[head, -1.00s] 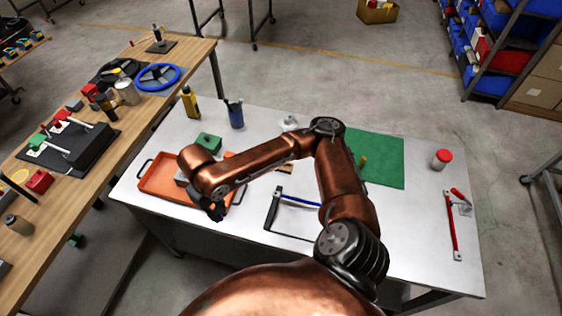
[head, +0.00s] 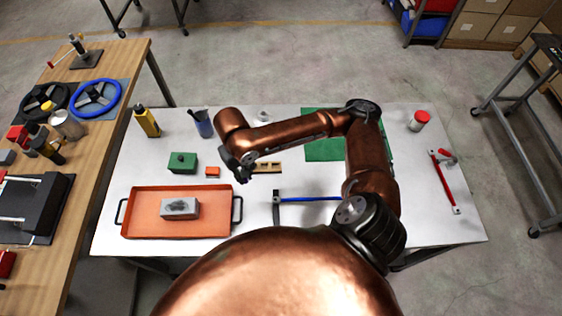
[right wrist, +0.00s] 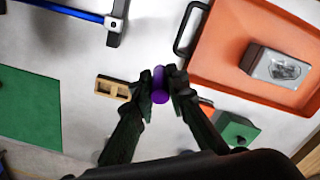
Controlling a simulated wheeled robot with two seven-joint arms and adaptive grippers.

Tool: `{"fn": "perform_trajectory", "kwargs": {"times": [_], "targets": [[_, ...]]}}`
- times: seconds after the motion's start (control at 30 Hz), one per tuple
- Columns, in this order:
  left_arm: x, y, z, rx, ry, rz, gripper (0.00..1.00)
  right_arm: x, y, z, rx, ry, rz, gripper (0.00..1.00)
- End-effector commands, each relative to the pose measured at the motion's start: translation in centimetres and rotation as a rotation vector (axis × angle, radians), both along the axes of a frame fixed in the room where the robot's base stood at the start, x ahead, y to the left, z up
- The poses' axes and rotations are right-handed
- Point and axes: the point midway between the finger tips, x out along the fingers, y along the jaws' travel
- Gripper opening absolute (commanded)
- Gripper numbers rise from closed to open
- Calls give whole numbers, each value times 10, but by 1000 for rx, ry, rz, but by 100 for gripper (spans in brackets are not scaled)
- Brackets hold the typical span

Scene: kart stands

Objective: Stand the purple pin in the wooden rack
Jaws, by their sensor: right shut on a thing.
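The purple pin (right wrist: 159,84) is between the fingertips of my right gripper (right wrist: 161,80) in the right wrist view, seen nearly end-on. In the head view my right gripper (head: 241,173) hangs over the white table, close to the left end of the wooden rack; the pin cannot be made out there. The wooden rack (head: 268,167) is a small light block, partly covered by my right arm. In the right wrist view the rack (right wrist: 105,87) shows square openings and lies just left of the pin, apart from it. My left gripper is not in view.
An orange tray (head: 130,210) with a grey block stands left of the gripper. A green block (head: 182,163) and a small orange block (head: 212,172) are nearby. A blue-handled tool (head: 305,198) lies in front of the rack; a green mat (head: 322,150) lies behind my arm.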

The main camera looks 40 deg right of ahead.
Motion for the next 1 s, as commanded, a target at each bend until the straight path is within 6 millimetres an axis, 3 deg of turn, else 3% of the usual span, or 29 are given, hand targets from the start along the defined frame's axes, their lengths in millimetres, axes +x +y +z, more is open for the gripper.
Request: {"fn": "perform_trajectory", "kwargs": {"times": [0.03, 0.1, 0.37, 0.5, 0.7, 0.87, 1.0], "targets": [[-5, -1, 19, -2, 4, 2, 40, -8, -8, 6, 0, 8, -59, 0], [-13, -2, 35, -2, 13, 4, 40, -17, -22, 4, -2, 11, -157, 0], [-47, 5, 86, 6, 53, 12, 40, -58, -80, -3, -10, 10, -514, 0], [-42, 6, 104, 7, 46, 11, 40, -79, -106, -5, -12, 9, -649, 0], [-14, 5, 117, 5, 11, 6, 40, -96, -126, -7, -12, 5, -750, 0], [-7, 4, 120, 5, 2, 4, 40, -87, -132, -13, -9, 2, -770, 0], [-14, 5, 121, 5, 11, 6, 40, -57, -139, -26, -10, 1, -770, 0]]}}
